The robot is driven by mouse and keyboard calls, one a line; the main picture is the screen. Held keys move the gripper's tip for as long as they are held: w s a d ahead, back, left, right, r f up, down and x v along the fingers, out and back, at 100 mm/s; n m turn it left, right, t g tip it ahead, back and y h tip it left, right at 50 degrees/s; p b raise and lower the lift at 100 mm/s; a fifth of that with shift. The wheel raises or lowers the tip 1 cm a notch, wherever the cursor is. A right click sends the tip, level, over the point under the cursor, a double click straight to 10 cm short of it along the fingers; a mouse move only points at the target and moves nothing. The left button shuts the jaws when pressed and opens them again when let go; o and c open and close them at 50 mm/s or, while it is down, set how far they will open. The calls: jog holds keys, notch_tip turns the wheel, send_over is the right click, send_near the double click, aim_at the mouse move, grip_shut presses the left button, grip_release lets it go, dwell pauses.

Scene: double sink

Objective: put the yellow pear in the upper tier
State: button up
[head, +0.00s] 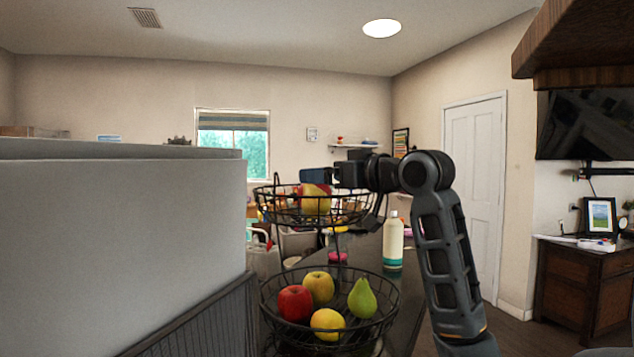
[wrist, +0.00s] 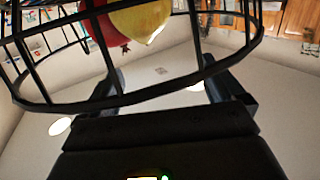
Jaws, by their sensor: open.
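A black two-tier wire basket stands on the counter. Its upper tier (head: 275,210) holds a yellow fruit (head: 316,204), which looks like the yellow pear, with a red fruit (head: 322,187) behind it. The wrist view shows the yellow fruit (wrist: 143,20) and red fruit (wrist: 108,28) through the upper-tier wires (wrist: 75,106). My gripper (head: 314,175) is at the upper tier's rim, beside the fruit. Its fingers (wrist: 165,85) are spread, with nothing held between them. Whether they touch the wires is unclear.
The lower tier (head: 388,320) holds a red apple (head: 294,303), a green pear (head: 362,298) and two yellow fruits (head: 319,287). A white bottle (head: 393,243) stands behind the basket to the right. A large white block (head: 120,240) fills the left.

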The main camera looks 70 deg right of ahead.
jog(key=b+v, duration=0.1)
jog(key=v, duration=0.7)
jog(key=shift+r, duration=0.15)
jog(key=shift+s, duration=0.1)
